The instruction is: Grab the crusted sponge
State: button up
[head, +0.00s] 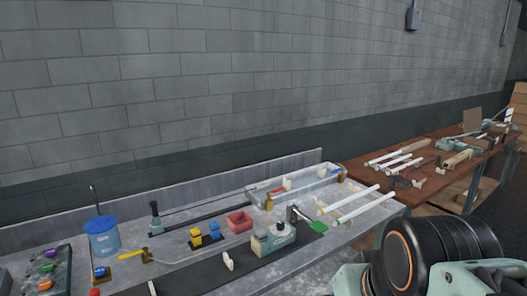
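I cannot single out the crusted sponge with certainty. Two small blocks stand on dark bases in the middle of the grey bench: a yellow one (196,233) and a blue-topped one (214,227). A red open box (239,221) sits just right of them. Any of the small items could be the sponge, but they are too small to show a crust. Black and pale green parts of my arm fill the lower right corner, right of the bench and apart from these items. I cannot make out the fingertips, or whether the gripper holds anything.
On the grey bench (330,262) stand a blue container (103,238), a pale green device (273,238), a clear tray (292,187) and white tubes (350,203). A brown table (470,170) with more tubes lies beyond. A block wall (200,90) runs behind.

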aim_at(261, 235)
jog(key=i+j+z, duration=0.3)
jog(key=j+z, duration=0.3)
jog(key=i+j+z, duration=0.15)
jog(key=j+z, duration=0.15)
jog(key=j, duration=0.15)
